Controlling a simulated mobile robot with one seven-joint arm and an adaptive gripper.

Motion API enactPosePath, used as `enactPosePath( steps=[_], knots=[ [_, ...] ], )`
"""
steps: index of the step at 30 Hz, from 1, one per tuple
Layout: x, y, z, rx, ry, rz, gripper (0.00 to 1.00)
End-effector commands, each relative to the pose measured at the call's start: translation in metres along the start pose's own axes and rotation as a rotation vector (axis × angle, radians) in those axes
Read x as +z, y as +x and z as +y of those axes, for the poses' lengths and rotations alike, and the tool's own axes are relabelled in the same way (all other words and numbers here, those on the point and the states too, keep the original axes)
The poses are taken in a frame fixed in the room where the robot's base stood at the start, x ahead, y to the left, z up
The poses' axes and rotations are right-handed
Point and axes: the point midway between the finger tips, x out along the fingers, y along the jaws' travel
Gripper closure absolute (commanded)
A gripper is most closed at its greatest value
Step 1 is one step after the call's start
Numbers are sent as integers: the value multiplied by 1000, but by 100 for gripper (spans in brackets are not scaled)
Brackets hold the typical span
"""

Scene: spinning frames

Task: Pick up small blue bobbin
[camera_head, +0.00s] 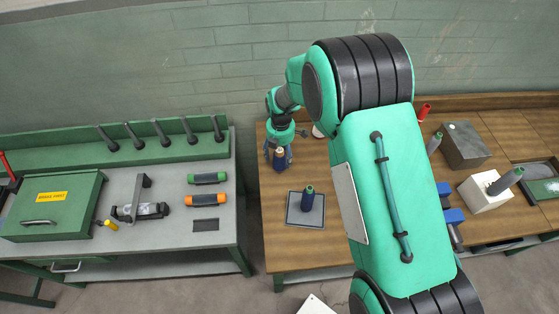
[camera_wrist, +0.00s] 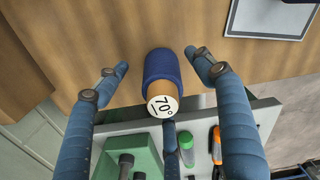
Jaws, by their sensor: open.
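The small blue bobbin (camera_wrist: 165,68) stands on the wooden bench in the wrist view, dark blue around a tan core with a white end marked "70°". In the head view the bobbin (camera_head: 281,164) is at the bench's left end, partly covered by my gripper. My gripper (camera_wrist: 157,62) is open, with blue jointed fingers on both sides of the bobbin and visible gaps to it. In the head view my gripper (camera_head: 279,152) points down over the bobbin.
A dark spool with a green top (camera_head: 308,197) stands on a grey pad (camera_head: 292,217) to the right. A grey table (camera_head: 170,235) on the left holds a green box (camera_head: 50,208) and green and orange-ended rolls. A white block (camera_head: 483,195) and dark box (camera_head: 463,147) stand farther right.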

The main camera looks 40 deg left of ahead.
Motion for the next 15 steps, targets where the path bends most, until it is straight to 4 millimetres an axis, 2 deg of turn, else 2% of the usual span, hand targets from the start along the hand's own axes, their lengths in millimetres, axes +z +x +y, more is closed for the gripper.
enactPosePath(
  steps=[15],
  knots=[
    [-4,46,0,-1,0,0,32]
  ],
)
